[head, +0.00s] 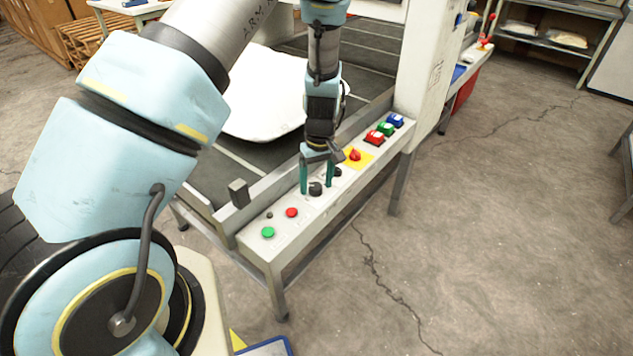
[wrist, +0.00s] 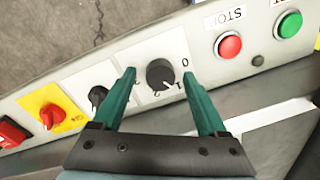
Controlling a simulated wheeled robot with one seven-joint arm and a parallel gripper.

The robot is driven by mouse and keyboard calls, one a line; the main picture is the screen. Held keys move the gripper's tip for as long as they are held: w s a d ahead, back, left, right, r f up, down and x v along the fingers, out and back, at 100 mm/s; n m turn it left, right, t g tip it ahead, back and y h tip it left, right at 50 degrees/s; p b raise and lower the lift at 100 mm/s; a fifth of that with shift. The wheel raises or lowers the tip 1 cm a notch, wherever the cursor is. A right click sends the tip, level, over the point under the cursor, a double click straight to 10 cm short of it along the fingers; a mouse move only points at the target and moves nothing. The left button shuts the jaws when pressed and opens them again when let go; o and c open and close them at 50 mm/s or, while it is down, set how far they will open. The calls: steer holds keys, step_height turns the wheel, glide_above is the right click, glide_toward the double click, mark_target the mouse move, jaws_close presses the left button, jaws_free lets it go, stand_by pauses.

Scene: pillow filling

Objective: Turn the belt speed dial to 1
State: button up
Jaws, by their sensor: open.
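A black dial (wrist: 160,74) with a numbered scale sits on a white plate on the control panel (head: 285,214). I take it for the belt speed dial; its own label is not readable. A 0 and a 1 show to its right in the wrist view; other marks are partly hidden. Its pointer seems to lie toward the lower right, near the 1, but is too small to be sure. The dial also shows in the head view (head: 316,189). My gripper (head: 317,187) is open, its green fingers on either side of the dial; contact cannot be told.
A second black dial (wrist: 97,98) and a red switch on a yellow plate (wrist: 48,116) are beside it. A red STOP button (wrist: 229,45) and a green button (wrist: 288,23) are on the other side. Red, green and blue switches (head: 386,129) stand farther along the panel.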

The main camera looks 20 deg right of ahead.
mark_target(316, 185)
step_height(316, 185, up, 11)
steer(key=b, duration=0.1)
steer(key=shift+d+b, duration=0.3)
steer(key=shift+b, duration=0.05)
steer(key=shift+f, duration=0.1)
steer(key=w+a+r, duration=0.1)
steer(key=a+r, duration=0.2)
steer(key=a, duration=0.4)
steer(key=w+a+r, duration=0.1)
steer(key=a+r, duration=0.1)
steer(key=a, duration=0.6)
steer(key=s+a+r+m, duration=0.1)
steer(key=s+a+r, duration=0.1)
steer(key=a, duration=0.6)
steer(key=s+a+r+t, duration=0.1)
steer(key=s+a, duration=0.3)
steer(key=a, duration=0.4)
steer(key=shift+s+r+m+t+h, duration=0.3)
steer(key=shift+r+m+h, duration=0.1)
steer(key=shift+r, duration=0.5)
steer(key=shift+w, duration=0.1)
